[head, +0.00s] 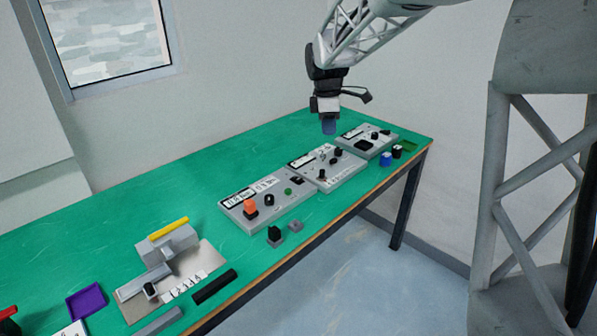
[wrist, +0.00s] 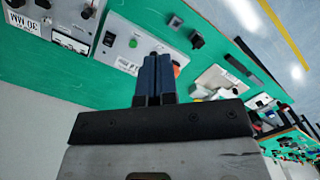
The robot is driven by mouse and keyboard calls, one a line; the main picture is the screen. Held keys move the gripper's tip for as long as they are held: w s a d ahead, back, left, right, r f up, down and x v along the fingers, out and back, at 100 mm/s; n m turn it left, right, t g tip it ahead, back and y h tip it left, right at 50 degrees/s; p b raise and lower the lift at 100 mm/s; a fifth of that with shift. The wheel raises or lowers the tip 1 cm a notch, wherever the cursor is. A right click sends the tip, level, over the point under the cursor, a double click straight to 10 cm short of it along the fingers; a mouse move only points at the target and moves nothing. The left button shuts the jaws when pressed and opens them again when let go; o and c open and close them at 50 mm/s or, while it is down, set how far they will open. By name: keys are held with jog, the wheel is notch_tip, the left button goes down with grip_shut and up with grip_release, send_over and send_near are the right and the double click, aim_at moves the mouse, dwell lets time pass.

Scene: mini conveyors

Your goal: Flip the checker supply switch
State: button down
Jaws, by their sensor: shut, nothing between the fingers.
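Three grey control panels stand along the right part of the green table: a near one (head: 238,215), a middle one (head: 347,172) and a far one (head: 372,148). Their labels are too small to read, so I cannot tell which holds the checker supply switch. The near panel has an orange button (head: 250,206), a green button (head: 288,192) and a black switch (head: 297,180). The middle panel carries several small dark controls. My gripper (head: 329,127) is shut and empty, above and behind the middle panel. In the wrist view its blue fingers (wrist: 155,62) partly cover the near panel (wrist: 122,57).
Blue (head: 386,159) and black (head: 397,151) cylinders stand by the far panel. A device with a yellow bar (head: 168,229) and a purple tray (head: 87,301) are further left. The back table strip is clear.

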jog(key=w+a+f+n, duration=0.2)
jog(key=w+f, duration=0.1)
jog(key=w, duration=0.2)
jog(key=w+a+f+n, duration=0.2)
jog(key=w+a+f, duration=0.1)
jog(key=w, duration=0.2)
jog(key=n+g, duration=0.1)
jog(key=n, duration=0.4)
send_over(300, 180)
jog(key=w+a, duration=0.1)
jog(key=a, duration=0.1)
notch_tip(300, 180, down, 7)
jog(key=shift+w+a+f+h, duration=0.3)
jog(key=shift+w+f, duration=0.35)
jog(key=shift+f, duration=0.15)
jog(key=f, duration=0.4)
jog(key=s+d+f, duration=0.1)
jog(key=f, duration=0.4)
jog(key=s+d+f, duration=0.1)
jog(key=f, duration=0.3)
jog(key=shift+f, duration=0.25)
